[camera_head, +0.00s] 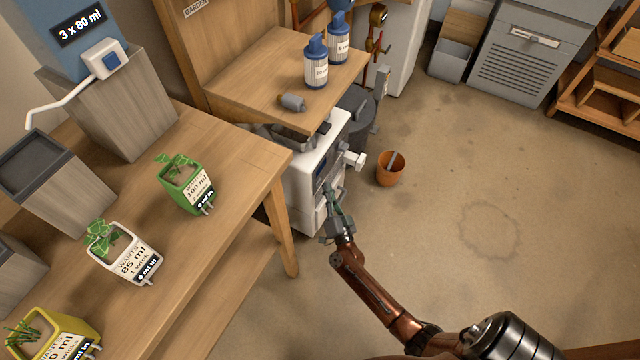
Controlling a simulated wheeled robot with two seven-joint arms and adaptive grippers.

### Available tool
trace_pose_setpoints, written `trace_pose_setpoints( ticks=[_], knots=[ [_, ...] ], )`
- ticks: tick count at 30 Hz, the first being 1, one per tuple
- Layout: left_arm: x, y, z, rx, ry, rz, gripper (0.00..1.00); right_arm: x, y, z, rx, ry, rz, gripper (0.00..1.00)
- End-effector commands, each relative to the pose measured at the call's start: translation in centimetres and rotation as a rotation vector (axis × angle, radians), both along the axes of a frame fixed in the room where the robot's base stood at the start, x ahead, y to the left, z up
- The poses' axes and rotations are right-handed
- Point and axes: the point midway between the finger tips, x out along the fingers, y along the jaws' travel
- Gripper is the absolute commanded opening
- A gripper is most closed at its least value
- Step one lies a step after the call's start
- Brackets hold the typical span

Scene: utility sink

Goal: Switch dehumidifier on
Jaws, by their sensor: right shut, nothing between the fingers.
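A white boxy machine, which looks like the dehumidifier (303,192), stands on the floor beside the wooden bench, partly under the shelf edge. Its front carries a small blue-dark panel, and a white fitting sticks out on its right side. My right gripper (332,194) is shut and empty. Its fingertips are at the machine's front in the picture, just below the dark panel; I cannot tell whether they touch it. The gripper hides part of the lower front. Any switch is too small to make out. My left gripper is not in view.
A wooden bench (240,165) with potted plants and grey planters fills the left. Blue-white bottles (317,65) and a small grey cylinder (293,102) are on the wooden shelf behind. A terracotta pot (391,170) stands right of the machine. The floor at right is open.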

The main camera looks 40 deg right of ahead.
Motion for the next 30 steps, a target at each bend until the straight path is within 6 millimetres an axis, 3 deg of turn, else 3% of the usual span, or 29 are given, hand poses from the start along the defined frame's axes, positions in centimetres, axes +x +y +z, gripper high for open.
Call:
trace_pose_setpoints(
  ticks=[30],
  knots=[
    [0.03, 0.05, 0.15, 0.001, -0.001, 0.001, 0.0, 0.85, 0.36, 0.03, 0.0, 0.0, 0.0, 0.0]
  ],
)
